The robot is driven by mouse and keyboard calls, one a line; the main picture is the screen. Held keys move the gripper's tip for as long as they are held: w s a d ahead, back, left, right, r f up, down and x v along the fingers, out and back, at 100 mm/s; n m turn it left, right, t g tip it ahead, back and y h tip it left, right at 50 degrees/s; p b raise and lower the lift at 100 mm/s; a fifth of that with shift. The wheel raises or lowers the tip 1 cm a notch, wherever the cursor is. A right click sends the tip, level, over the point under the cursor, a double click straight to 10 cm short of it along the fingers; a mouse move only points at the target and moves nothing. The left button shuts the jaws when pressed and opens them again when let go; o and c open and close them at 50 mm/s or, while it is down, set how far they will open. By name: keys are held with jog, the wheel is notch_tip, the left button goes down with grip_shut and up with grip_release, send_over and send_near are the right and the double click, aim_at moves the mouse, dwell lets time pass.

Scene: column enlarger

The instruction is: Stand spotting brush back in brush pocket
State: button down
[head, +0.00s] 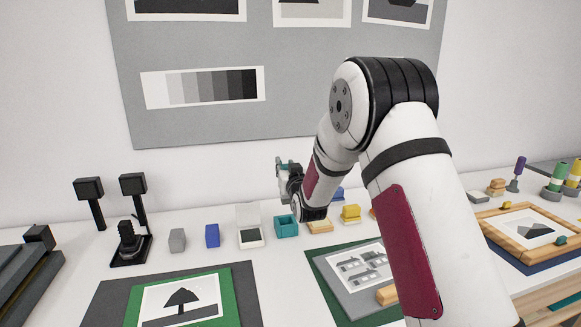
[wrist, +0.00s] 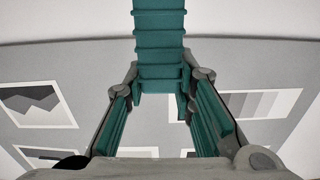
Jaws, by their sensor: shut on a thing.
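My gripper (head: 283,168) is in the air in front of the wall, left of my forearm and above the back of the table. In the wrist view its teal-padded fingers (wrist: 160,65) come together around a thing. I take that thing to be the spotting brush, but its shape is hidden by the fingers and I cannot make it out. A small open teal box (head: 286,226) stands on the table below my gripper. I cannot tell whether it is the brush pocket.
A white-framed box (head: 250,238), a blue block (head: 212,236) and a grey block (head: 177,240) stand left of the teal box. Prints on green and grey mats (head: 237,300) lie in front. A grey board (head: 290,90) hangs behind.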

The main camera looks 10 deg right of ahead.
jog(key=shift+a, duration=0.2)
jog(key=b, duration=0.3)
send_over(287, 200)
jog(key=w, duration=0.1)
jog(key=shift+w+f, duration=0.2)
jog(key=shift+f, duration=2.6)
jog(key=shift+f, duration=0.1)
jog(key=shift+f, duration=0.15)
jog(key=shift+f+b, duration=1.1)
jog(key=shift+b, duration=0.35)
dwell(0.5)
jog(key=shift+f+b, duration=0.8)
jog(key=shift+f, duration=0.5)
dwell(0.3)
